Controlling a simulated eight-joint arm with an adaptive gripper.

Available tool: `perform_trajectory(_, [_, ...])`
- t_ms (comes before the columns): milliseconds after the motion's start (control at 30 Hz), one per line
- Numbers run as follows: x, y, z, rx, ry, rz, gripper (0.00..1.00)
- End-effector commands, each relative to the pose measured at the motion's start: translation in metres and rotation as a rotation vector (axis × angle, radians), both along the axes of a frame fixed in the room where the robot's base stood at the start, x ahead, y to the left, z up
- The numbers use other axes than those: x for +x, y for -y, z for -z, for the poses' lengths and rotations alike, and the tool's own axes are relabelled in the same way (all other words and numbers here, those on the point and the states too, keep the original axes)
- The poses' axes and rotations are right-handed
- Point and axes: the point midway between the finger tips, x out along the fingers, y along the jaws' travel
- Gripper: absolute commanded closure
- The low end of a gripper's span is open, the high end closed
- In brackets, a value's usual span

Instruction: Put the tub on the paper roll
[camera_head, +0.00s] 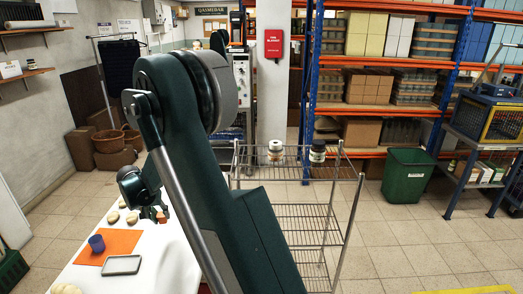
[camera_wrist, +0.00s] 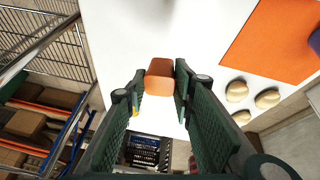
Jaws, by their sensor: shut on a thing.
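My gripper (camera_wrist: 157,92) is shut on a small orange-brown block-like thing, which I take for the tub (camera_wrist: 160,68), held between its fingertips over the white table. In the head view my gripper (camera_head: 154,212) is small, beyond my arm, with the tub (camera_head: 162,216) at its tips; any gap to the table is hard to judge. I cannot clearly make out a paper roll. A white jar-like thing with a brownish band (camera_head: 275,150) stands on the wire rack's top shelf, too small to identify.
The white table (camera_head: 150,262) bears an orange mat (camera_head: 122,240), a blue cup (camera_head: 97,243), a grey tray (camera_head: 121,265) and several pale round pieces (camera_wrist: 236,91). A dark jar (camera_head: 317,153) stands on the wire rack (camera_head: 306,177). My arm hides part of the rack.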

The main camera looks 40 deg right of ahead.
Motion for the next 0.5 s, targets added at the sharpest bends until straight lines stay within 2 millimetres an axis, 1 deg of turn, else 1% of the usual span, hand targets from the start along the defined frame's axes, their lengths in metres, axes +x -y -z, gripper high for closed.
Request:
perform_trajectory(167, [0.000, 0.026, -0.020, 0.001, -0.001, 0.009, 0.87])
perform_trajectory(267, [-0.001, 0.047, -0.035, 0.003, -0.003, 0.015, 0.87])
perform_trajectory(467, [-0.005, 0.102, -0.072, 0.006, -0.006, 0.032, 0.87])
perform_trajectory(500, [-0.006, 0.114, -0.080, 0.007, -0.006, 0.036, 0.87])
